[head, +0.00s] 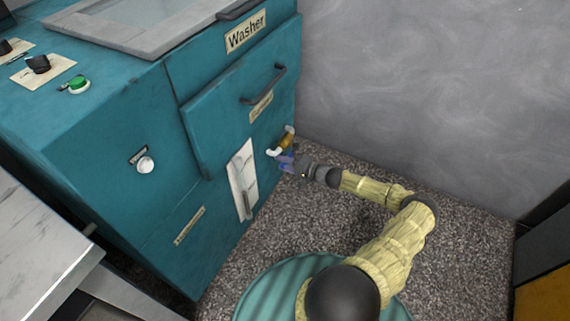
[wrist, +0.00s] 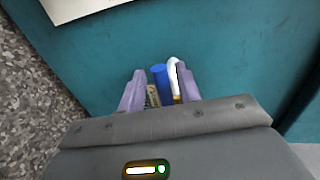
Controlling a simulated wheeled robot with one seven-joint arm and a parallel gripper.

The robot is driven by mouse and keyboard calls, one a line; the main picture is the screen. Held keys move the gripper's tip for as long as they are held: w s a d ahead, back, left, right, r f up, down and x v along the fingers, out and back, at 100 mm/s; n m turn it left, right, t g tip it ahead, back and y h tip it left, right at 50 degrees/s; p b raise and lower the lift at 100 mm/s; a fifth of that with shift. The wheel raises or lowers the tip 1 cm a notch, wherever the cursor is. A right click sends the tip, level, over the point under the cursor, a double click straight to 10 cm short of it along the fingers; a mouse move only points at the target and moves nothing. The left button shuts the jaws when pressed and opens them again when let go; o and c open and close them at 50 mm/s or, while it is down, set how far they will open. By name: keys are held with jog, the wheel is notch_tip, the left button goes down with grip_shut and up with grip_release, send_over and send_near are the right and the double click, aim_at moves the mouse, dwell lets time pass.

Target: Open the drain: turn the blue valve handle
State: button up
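The blue valve handle (wrist: 160,78) shows in the wrist view, between the two purple fingers of my gripper (wrist: 160,84). The fingers stand apart, with a visible gap on the handle's left; I cannot tell whether either touches it. A white spout end (wrist: 174,72) shows close beside the handle, by the right finger. In the head view, the brass and white drain valve (head: 287,139) sticks out low on the teal washer's side. My gripper (head: 285,161) is right at it, just below the white end, and I cannot clearly make out the blue handle there.
The teal washer (head: 110,140) fills the left, with a drawer handle (head: 265,86) above the valve and a white panel (head: 242,180) beside it. A grey wall (head: 430,90) stands behind. Speckled floor (head: 470,240) is open on the right. A worktop (head: 40,235) is at lower left.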

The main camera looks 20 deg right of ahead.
jog(key=p+v, duration=0.4)
jog(key=v, duration=1.3)
jog(key=shift+s, duration=0.15)
jog(key=shift+d+r, duration=0.1)
jog(key=shift+d, duration=0.05)
jog(key=s+a+r+n+g+h, duration=0.1)
jog(key=a+r+n+g, duration=0.3)
jog(key=a+g, duration=0.25)
jog(key=s+a+r+n+g+h, duration=0.1)
jog(key=s+a+r+n+g, duration=0.15)
jog(key=a+g, duration=0.4)
jog(key=s+a+r+n+t+h, duration=0.1)
jog(key=s+a+r+h, duration=0.25)
jog(key=r, duration=0.45)
jog(key=s+a+r+n+t+h, duration=0.1)
jog(key=s+a+r+n+h, duration=0.1)
jog(key=a+r, duration=0.45)
jog(key=s+a+r+n+t+h, duration=0.1)
jog(key=s+a+r+h, duration=0.15)
jog(key=r, duration=0.75)
jog(key=w+p+v, duration=0.2)
jog(key=p+v, duration=0.9)
jog(key=p, duration=0.1)
jog(key=w+r+p+v, duration=0.1)
jog(key=w+p+v, duration=0.2)
jog(key=p+v, duration=0.9)
jog(key=w+d+r+p+v, duration=0.1)
jog(key=w+p+v, duration=0.2)
jog(key=p+v, duration=0.9)
jog(key=shift+s, duration=0.35)
